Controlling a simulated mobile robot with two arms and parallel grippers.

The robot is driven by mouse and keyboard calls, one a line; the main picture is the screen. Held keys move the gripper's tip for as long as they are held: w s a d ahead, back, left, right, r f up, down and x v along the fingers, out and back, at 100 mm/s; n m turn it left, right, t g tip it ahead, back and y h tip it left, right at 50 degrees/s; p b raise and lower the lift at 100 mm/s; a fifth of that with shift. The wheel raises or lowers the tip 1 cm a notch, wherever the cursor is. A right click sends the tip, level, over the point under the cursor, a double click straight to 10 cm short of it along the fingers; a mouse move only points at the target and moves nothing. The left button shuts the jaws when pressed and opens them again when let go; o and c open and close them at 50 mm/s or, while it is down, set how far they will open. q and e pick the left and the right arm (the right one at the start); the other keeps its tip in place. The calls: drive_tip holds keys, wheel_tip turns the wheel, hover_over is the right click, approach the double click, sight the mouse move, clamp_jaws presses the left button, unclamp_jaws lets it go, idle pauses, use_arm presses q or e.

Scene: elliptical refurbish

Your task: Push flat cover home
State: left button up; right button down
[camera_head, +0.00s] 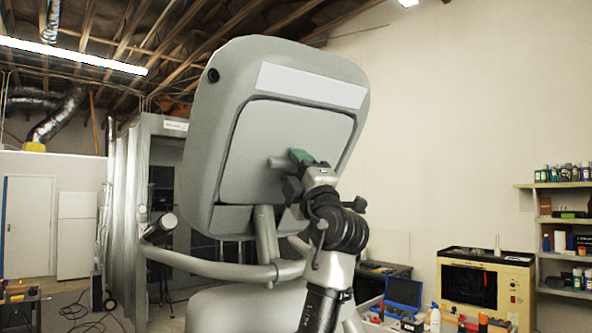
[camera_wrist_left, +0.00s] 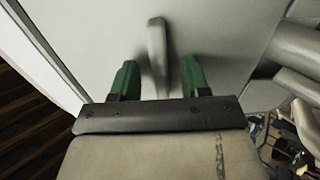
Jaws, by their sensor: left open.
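The flat cover (camera_head: 268,128) is a grey panel in the front of the machine's tilted grey head (camera_head: 225,92). A dark seam shows along its top and sides; I cannot tell whether it sits flush. A short grey handle (camera_head: 277,162) sticks out from the cover's lower middle. My left gripper (camera_head: 299,157), with green fingers, is at the handle in front of the cover. In the left wrist view the gripper (camera_wrist_left: 158,64) is open, with one finger on each side of the handle (camera_wrist_left: 157,45). Gaps show beside the handle. My right gripper is not in view.
Grey handlebars (camera_head: 215,264) and a post (camera_head: 265,232) stand below the head. At the right are a yellow cabinet (camera_head: 515,283), a blue open case (camera_head: 403,292) and shelves (camera_head: 550,222) with bottles. Open air lies right of the head.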

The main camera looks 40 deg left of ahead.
use_arm(q)
drive_tip(key=b+v, duration=0.7)
drive_tip(key=v, duration=0.4)
idle(0.4)
